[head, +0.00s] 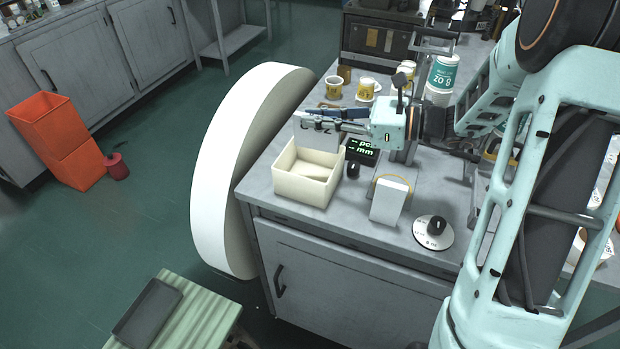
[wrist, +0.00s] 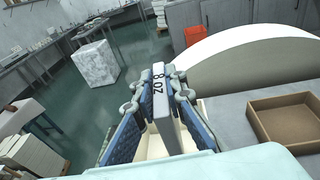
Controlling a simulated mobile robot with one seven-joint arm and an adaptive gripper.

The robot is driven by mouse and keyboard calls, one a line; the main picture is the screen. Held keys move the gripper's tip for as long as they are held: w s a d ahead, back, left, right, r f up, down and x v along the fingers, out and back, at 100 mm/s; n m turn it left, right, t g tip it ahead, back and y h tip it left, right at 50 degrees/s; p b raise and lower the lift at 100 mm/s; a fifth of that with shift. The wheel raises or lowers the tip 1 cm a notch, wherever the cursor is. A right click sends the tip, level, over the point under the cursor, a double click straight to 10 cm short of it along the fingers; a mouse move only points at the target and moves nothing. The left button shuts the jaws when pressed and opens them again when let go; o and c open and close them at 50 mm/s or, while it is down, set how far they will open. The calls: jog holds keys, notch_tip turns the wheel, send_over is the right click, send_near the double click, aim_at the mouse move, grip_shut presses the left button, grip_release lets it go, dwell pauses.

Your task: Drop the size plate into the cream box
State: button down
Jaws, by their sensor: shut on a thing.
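The size plate (wrist: 158,85) is a pale upright plate marked "8 OZ" in the wrist view. In the head view the size plate (head: 303,129) is partly hidden by the fingers. My gripper (head: 322,117) is shut on it, with one blue-padded finger on each side in the wrist view. The cream box (head: 303,187) is open-topped and stands near the table's left front corner. My gripper holds the plate above the box, toward its back edge. In the wrist view a part of the cream box (wrist: 153,147) shows below the fingers.
A small black display (head: 361,150) and a white block (head: 388,203) stand right of the box. A dial (head: 433,235) lies at the front edge. A brown tray (wrist: 290,122) is on the table. A big white disc (head: 222,165) stands beside the table.

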jog(key=c, duration=1.9)
grip_release()
jog(key=shift+d, duration=0.1)
jog(key=v, duration=1.1)
jog(key=shift+d, duration=0.4)
jog(key=shift+s, duration=0.15)
